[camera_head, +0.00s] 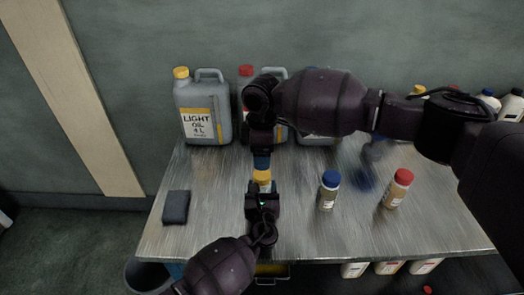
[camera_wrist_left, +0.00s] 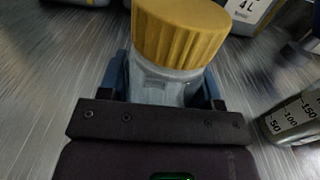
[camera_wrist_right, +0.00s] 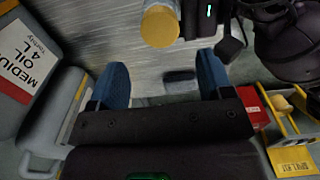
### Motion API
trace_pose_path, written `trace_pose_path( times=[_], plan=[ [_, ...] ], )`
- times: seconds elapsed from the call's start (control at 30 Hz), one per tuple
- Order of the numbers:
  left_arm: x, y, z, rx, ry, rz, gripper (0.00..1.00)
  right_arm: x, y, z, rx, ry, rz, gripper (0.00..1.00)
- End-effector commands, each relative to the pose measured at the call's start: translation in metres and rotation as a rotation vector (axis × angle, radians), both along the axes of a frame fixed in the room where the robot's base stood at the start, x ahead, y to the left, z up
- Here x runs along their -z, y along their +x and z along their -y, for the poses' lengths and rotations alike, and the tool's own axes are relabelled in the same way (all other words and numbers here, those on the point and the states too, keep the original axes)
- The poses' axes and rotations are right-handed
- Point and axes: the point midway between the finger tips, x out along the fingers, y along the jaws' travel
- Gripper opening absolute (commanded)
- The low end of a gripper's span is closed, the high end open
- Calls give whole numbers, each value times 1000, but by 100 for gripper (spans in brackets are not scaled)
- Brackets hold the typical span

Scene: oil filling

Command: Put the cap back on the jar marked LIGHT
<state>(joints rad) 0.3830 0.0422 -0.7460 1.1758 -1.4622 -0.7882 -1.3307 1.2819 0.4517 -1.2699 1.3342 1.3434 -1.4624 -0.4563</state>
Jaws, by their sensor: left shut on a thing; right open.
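A small jar (camera_wrist_left: 165,85) with a ribbed yellow cap (camera_wrist_left: 182,28) is held between the fingers of my left gripper (camera_wrist_left: 165,88). The cap sits on top of the jar; I cannot tell how tightly. In the head view the yellow cap (camera_head: 262,175) shows just beyond my left gripper (camera_head: 262,198). The jar's label is not readable. My right gripper (camera_wrist_right: 160,75) is open and empty. In the head view it (camera_head: 261,160) is just beyond the cap, fingers pointing down. In the right wrist view the yellow cap (camera_wrist_right: 160,26) lies beyond the fingertips, apart from them.
A blue-capped jar (camera_head: 328,192) and a red-capped jar (camera_head: 396,190) stand to the right on the metal table (camera_head: 350,235). A grey LIGHT oil canister (camera_head: 205,112) with a yellow cap stands at the back, beside other canisters. A dark block (camera_head: 176,206) lies at the left.

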Motion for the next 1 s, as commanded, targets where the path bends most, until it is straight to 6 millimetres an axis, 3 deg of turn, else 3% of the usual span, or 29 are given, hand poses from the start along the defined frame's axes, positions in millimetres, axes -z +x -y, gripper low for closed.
trace_pose_path(
  times=[0.27,0.73,1.0],
  plan=[
    [0,0,0,0,0,0,0,11,0,0,2,-2,-2,73],
    [0,0,0,0,0,0,0,70,0,0,3,-2,0,73],
    [0,0,0,0,0,0,0,80,0,0,2,-1,1,73]
  ],
)
